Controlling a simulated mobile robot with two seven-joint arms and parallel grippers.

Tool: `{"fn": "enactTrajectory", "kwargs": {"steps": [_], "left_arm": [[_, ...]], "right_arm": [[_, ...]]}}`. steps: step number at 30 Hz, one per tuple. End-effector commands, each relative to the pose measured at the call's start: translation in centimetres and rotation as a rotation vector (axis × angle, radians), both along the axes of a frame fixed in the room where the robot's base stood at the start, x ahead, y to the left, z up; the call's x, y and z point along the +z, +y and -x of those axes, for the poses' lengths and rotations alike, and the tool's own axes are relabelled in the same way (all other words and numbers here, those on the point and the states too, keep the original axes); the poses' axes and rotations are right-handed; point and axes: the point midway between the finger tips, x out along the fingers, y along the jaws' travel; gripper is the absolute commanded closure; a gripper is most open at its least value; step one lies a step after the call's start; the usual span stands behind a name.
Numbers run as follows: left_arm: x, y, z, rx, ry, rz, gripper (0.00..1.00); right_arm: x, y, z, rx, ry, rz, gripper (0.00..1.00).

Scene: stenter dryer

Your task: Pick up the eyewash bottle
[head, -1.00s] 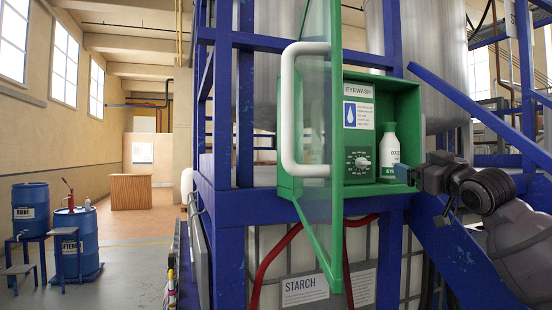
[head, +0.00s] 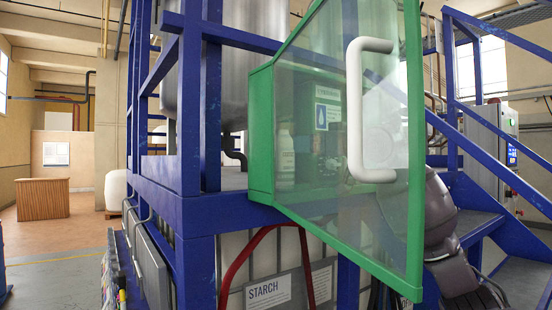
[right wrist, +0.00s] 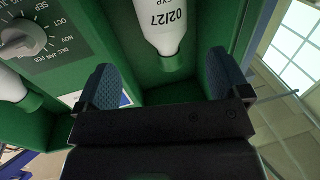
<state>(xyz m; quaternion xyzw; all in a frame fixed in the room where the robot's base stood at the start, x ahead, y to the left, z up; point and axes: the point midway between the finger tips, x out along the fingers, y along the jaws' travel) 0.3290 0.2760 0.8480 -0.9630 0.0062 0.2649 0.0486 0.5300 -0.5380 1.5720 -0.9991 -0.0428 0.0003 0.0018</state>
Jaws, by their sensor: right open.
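The eyewash bottle (right wrist: 162,22) is white with a dark date print and a green cap, and stands in the green cabinet (right wrist: 205,15). In the right wrist view it appears inverted, cap end towards my right gripper (right wrist: 165,75). That gripper is open and empty, its two blue pads apart on either side of the cap end; I cannot tell if they touch it. A second white bottle (right wrist: 10,85) is at the left edge, beyond the dial. In the head view the cabinet interior shows only dimly through the glass door (head: 345,140). My left gripper is not in view.
The open green-framed door with its white handle (head: 361,110) stands between my head camera and the cabinet. A date dial (right wrist: 28,40) is beside the bottle. Blue frame posts (head: 190,110) and a stair rail (head: 490,165) surround the cabinet.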

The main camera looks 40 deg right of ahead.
Motion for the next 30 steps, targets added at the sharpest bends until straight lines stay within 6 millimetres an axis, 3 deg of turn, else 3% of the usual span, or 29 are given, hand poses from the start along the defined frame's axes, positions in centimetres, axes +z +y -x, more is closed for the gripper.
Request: {"fn": "enactTrajectory", "kwargs": {"steps": [6,17,24,30], "left_arm": [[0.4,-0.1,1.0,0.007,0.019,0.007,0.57],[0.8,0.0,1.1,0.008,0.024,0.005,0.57],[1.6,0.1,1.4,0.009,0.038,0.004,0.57],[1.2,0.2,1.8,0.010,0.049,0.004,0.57]], "right_arm": [[0.2,0.4,-3.2,0.002,-0.002,-0.002,0.06],[0.1,0.7,-5.3,0.001,-0.002,0.001,0.06],[0.1,1.2,-8.5,0.001,-0.002,-0.001,0.06],[0.0,1.3,-9.7,0.000,-0.002,0.002,0.06]]}}
